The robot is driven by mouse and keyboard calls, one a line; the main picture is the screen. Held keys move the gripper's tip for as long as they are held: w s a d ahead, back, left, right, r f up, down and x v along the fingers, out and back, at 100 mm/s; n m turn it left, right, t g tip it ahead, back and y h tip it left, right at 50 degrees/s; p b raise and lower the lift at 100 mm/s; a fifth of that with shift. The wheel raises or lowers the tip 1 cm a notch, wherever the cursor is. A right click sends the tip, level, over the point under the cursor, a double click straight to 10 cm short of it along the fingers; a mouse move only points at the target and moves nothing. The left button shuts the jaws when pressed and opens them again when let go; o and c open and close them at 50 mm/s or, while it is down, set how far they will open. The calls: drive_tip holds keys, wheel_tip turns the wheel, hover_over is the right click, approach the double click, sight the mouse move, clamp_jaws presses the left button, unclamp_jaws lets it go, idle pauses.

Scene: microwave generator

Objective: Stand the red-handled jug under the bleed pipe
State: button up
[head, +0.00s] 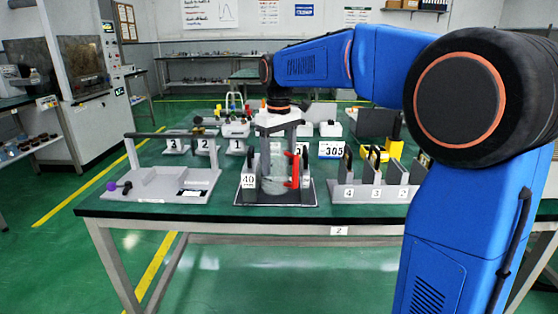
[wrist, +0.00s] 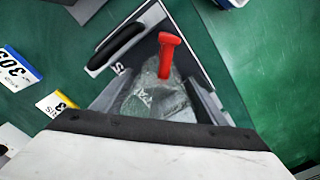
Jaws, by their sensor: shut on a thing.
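The jug (head: 273,178) is clear, with a red handle (head: 293,171) on its right side. It looks upright, over a dark-rimmed grey tray (head: 310,197) at the front middle of the table; I cannot tell if its base touches. My gripper (head: 277,148) points down from above and is shut on the jug. In the wrist view the clear jug (wrist: 143,97) is between the two grey fingers (wrist: 157,90), with the red handle (wrist: 168,52) pointing away. I cannot make out the bleed pipe for certain.
A grey tray with a dark bar (head: 172,183) is at the left. A slotted rack (head: 375,190) numbered 4, 3, 2 is at the right. Numbered stands (head: 205,145) and a 305 plate (head: 332,150) are behind. A 40 plate (head: 248,180) is beside the jug.

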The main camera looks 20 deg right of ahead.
drive_tip(key=o, duration=1.2)
drive_tip(key=shift+f, duration=0.1)
wheel_tip(320, 180, up, 12)
drive_tip(key=shift+r, duration=0.1)
